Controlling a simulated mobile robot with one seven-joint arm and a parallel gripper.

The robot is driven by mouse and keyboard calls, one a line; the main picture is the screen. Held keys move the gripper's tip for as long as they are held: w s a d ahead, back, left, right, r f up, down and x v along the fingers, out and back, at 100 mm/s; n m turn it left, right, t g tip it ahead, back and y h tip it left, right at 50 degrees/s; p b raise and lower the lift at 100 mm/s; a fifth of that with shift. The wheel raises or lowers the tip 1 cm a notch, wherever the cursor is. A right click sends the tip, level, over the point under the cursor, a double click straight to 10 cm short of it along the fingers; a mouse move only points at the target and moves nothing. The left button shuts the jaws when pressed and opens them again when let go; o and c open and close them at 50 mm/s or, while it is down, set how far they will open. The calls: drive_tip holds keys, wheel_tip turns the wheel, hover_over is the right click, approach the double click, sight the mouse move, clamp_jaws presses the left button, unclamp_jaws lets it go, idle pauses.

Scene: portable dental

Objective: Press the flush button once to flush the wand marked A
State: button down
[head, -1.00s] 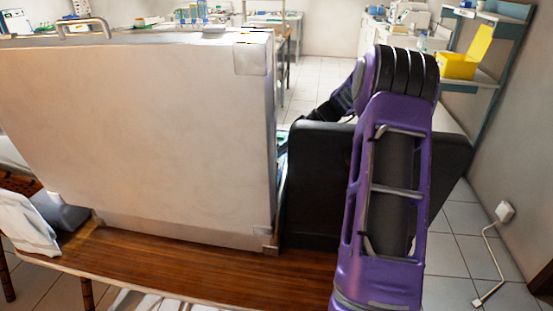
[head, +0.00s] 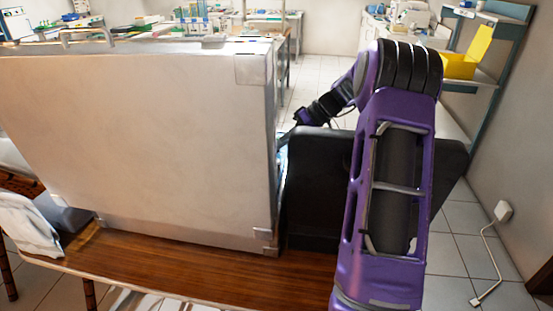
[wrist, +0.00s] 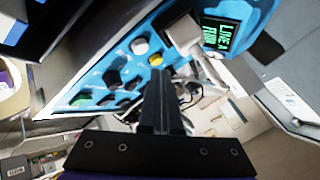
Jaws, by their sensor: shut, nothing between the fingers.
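In the wrist view a blue control panel (wrist: 100,85) slants across the upper left. It carries a pale round button (wrist: 139,46), a yellow round button (wrist: 155,59) and several dark knobs (wrist: 112,78). I cannot read which button is marked for flush. A small screen (wrist: 218,38) with green text, seemingly "LINE A" on top, is at the upper right. My gripper (wrist: 160,74) is shut and empty, its tips just below the yellow button in the picture; I cannot tell whether they touch the panel. In the head view the gripper is hidden behind the big pale case (head: 140,140).
A pale grey handpiece or holder (wrist: 184,34) sticks out beside the screen, close to the fingers. Dark cables (wrist: 190,90) hang right of them. Open floor lies beyond.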

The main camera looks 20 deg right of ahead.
wheel_tip(320, 180, up, 3)
drive_tip(key=shift+r+p, duration=0.1)
drive_tip(key=shift+p, duration=0.55)
